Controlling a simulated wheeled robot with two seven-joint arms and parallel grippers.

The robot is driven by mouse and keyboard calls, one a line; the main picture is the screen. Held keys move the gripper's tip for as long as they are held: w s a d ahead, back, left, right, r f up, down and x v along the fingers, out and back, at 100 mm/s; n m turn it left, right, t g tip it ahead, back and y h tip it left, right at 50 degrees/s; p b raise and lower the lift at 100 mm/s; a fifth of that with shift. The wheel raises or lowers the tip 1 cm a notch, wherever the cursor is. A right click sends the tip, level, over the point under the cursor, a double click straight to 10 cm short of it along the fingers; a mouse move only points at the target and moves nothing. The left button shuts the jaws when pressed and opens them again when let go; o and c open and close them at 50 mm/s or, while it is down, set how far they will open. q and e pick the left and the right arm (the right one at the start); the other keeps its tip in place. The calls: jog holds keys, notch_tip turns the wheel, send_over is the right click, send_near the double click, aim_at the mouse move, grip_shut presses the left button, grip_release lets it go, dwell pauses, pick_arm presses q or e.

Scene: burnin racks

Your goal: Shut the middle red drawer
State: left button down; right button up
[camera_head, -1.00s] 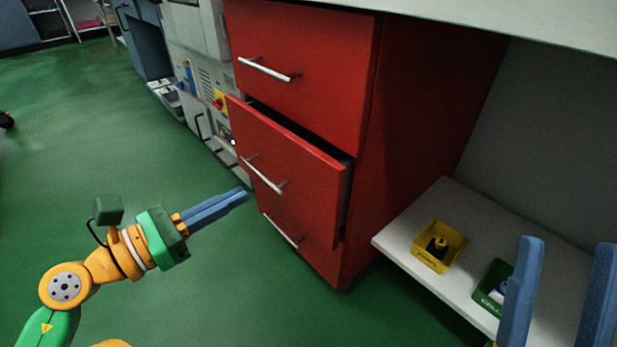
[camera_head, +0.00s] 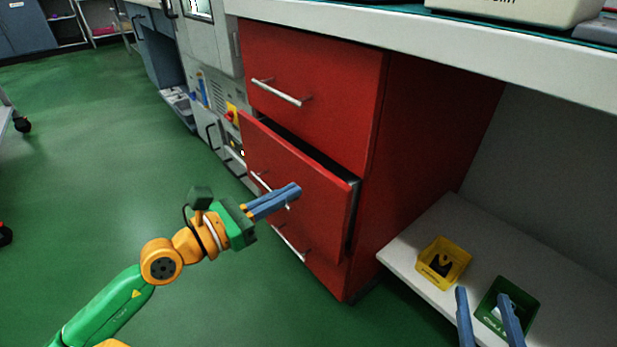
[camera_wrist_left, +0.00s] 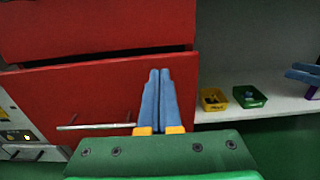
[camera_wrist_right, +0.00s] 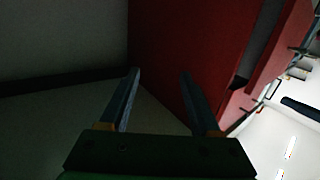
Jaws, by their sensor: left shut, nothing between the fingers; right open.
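The middle red drawer (camera_head: 310,185) stands partly pulled out of the red cabinet (camera_head: 425,150); a dark gap shows along its top and right side. It also shows in the left wrist view (camera_wrist_left: 75,100), with its silver bar handle (camera_wrist_left: 95,126). My left gripper (camera_head: 297,190) is shut and empty, its fingertips in front of the drawer face near the handle; whether they touch it I cannot tell. My right gripper (camera_head: 484,295) is open and empty at the lower right, over the low white shelf. The right wrist view shows its spread fingers (camera_wrist_right: 158,75) beside the red cabinet side.
The top drawer (camera_head: 310,85) and the bottom drawer (camera_head: 310,262) look closed. A yellow bin (camera_head: 428,270) and a green bin (camera_head: 525,287) stand on the white shelf (camera_head: 405,255). A white worktop (camera_head: 420,55) overhangs the cabinet.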

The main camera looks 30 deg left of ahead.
aim_at(322, 176)
pick_arm(q)
jog(key=p+x, duration=0.1)
jog(key=x, duration=0.3)
jog(key=shift+w+d, duration=0.15)
jog(key=shift+w, duration=0.15)
jog(key=shift+w+d, duration=0.15)
jog(key=shift+w, duration=0.1)
pick_arm(e)
notch_tip(322, 176, down, 8)
jog(key=s+d+g+h, duration=0.1)
jog(key=s+g, duration=0.1)
jog(key=g, duration=0.2)
jog(key=shift+s+d+g+h, duration=0.3)
jog(key=shift+g, duration=0.1)
